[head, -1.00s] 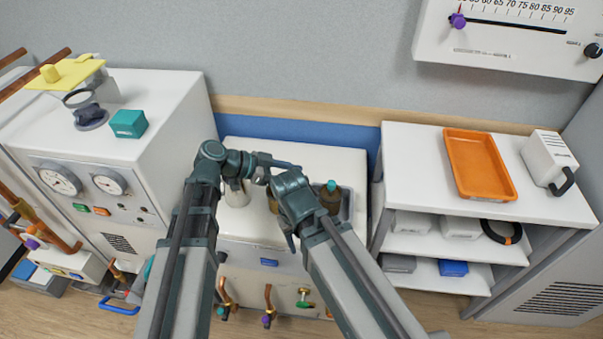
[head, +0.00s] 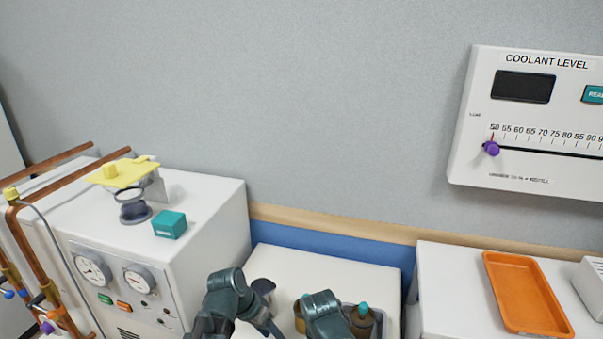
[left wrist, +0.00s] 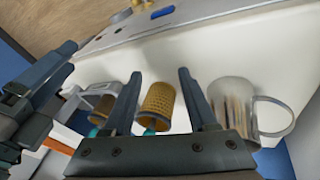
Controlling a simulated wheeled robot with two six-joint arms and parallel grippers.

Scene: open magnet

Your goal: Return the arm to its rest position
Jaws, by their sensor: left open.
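My left gripper (left wrist: 160,75) is open in the left wrist view, its two fingers apart with nothing held between them. A gold mesh cylinder (left wrist: 160,100) shows between the fingers, beyond them, on the white bench top. A metal mug (left wrist: 232,100) stands right of the fingers. My left arm (head: 228,297) and right arm (head: 325,315) show at the bottom of the head view, over the bench; their lower parts are cut off. Dark parts of what looks like my other arm (left wrist: 30,110) fill the left of the wrist view.
The low white bench (head: 330,265) stands between a white cabinet with gauges (head: 200,215) and a white shelf (head: 450,290) bearing an orange tray (head: 525,292). A teal-knobbed jar (head: 362,320) stands near my right arm. The coolant panel (head: 525,130) hangs on the wall; the wall's middle is clear.

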